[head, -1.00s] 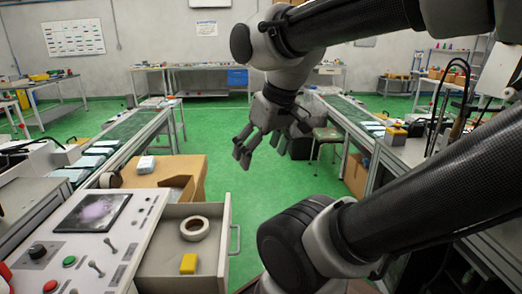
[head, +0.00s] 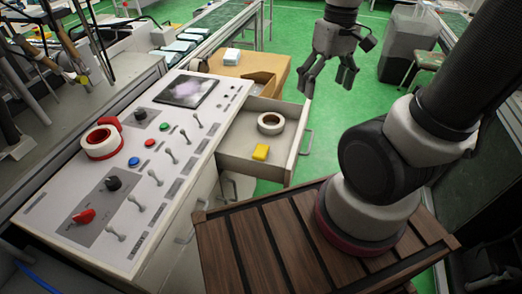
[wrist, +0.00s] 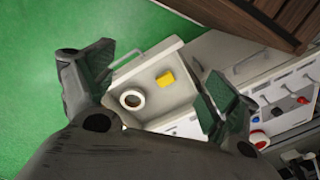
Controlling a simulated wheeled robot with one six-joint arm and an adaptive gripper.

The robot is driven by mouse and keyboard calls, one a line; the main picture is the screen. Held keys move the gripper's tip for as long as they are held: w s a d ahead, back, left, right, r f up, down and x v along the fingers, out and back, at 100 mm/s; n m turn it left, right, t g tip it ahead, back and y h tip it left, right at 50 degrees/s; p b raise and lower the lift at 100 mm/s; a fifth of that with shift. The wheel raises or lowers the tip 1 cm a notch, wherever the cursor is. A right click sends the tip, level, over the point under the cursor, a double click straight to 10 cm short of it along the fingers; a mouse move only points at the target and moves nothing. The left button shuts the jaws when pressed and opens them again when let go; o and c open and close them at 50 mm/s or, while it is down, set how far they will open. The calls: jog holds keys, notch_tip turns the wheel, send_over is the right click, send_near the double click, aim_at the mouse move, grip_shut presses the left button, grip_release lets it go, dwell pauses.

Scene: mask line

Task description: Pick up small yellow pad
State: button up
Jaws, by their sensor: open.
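The small yellow pad (head: 261,152) lies on the floor of an open drawer (head: 236,146), near its front side. In the wrist view the pad (wrist: 165,78) shows between my two fingers, well beyond them. My gripper (head: 327,90) is open and empty. In the head view it hangs to the right of the drawer and above its level, apart from the pad. A roll of white tape (head: 270,123) lies in the same drawer, a little behind the pad.
The control panel (head: 150,140) with levers, knobs and a screen adjoins the drawer on the left. A red and white tape roll (head: 100,142) lies on it. A cardboard box (head: 250,72) stands behind the drawer. Green floor (head: 375,95) is open to the right.

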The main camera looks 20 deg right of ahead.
jog(key=w+a+f+n+g, duration=0.1)
jog(key=w+a+f, duration=0.15)
jog(key=f, duration=0.45)
jog(key=w+a+f+n+g, duration=0.1)
jog(key=w+a+f+n, duration=0.1)
jog(key=a+f, duration=0.35)
jog(key=n+t, duration=0.3)
jog(key=n, duration=0.2)
send_over(261, 150)
jog(key=s, duration=0.1)
jog(key=shift+y, duration=0.4)
jog(key=f, duration=1.3)
jog(key=shift+s+d, duration=0.1)
jog(key=shift+d, duration=0.25)
jog(key=shift+w+n, duration=0.3)
jog(key=shift+n, duration=0.2)
jog(key=shift+w+f+n, duration=0.1)
jog(key=shift+f+n, duration=0.2)
jog(key=shift+f, duration=0.6)
jog(key=shift+w+a+f, duration=0.15)
jog(key=shift+a+f, duration=0.05)
jog(key=shift+f, duration=1.3)
jog(key=shift+w+a+f, duration=0.1)
jog(key=shift+a+f, duration=0.05)
jog(key=shift+f, duration=1.3)
jog(key=c, duration=1.2)
jog(key=shift+r, duration=0.1)
